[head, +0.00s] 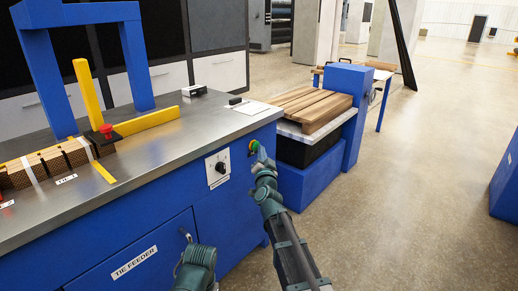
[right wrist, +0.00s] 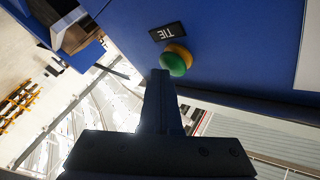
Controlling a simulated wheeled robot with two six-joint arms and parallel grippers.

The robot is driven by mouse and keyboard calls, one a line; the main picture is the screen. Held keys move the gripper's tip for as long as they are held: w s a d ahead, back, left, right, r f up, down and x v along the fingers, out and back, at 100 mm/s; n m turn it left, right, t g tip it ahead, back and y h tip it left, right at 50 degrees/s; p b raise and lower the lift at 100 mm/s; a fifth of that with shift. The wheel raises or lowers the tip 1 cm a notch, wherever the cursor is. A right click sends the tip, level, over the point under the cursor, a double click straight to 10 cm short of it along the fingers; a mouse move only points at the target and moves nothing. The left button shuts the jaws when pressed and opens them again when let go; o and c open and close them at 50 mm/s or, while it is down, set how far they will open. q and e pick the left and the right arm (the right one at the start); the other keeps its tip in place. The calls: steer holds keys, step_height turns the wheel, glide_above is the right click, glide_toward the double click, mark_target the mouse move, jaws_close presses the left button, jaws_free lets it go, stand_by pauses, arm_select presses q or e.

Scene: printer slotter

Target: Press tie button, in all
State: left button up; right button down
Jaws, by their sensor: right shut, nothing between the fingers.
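The tie button is a green dome with a yellow-orange base on the blue front of the feeder. In the right wrist view the button (right wrist: 174,63) sits beside a black label (right wrist: 166,32) reading TIE. In the head view the button (head: 254,146) is near the right end of the front panel. My right gripper (head: 262,154) is shut and empty, its tip right at the button. In the right wrist view the closed fingertips (right wrist: 160,75) overlap the button's near edge; I cannot tell whether they touch it. My left gripper is not in view; only an arm link shows.
The feeder table (head: 150,145) carries a bundle of strapped cardboard (head: 52,162) and a red knob (head: 106,129). A black rotary switch (head: 219,168) is left of the button.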

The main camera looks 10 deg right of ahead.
stand_by(0.4)
steer(key=shift+s+d, duration=0.6)
steer(key=shift+s, duration=0.15)
steer(key=shift+s+d, duration=0.8)
steer(key=shift+s, duration=0.2)
steer(key=shift+s+d, duration=0.75)
steer(key=shift+s, duration=0.25)
